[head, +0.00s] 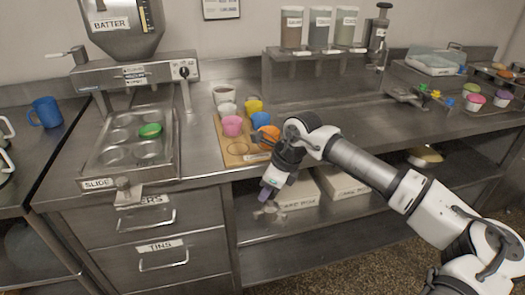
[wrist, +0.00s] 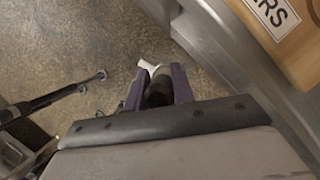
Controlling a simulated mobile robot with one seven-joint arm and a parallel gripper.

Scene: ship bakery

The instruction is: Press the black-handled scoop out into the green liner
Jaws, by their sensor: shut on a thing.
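My gripper (head: 267,193) hangs in front of the counter's front edge, well to the right of the muffin tin. Its purple fingers are shut on the black-handled scoop; the black handle (wrist: 158,92) shows between the fingertips in the wrist view. The scoop's metal part (head: 268,209) shows small below the fingers in the head view; whether its bowl holds batter cannot be told. The green liner (head: 150,130) sits in a back right cup of the muffin tin (head: 172,160), under the batter dispenser.
A wooden board (head: 236,158) with several coloured liners stands on the counter between the tin and my arm. The batter dispenser (head: 122,30) rises over the tin. A blue mug (head: 46,112) is at the left. Boxes (head: 342,184) fill the shelf below. Shakers and cupcakes stand at the right.

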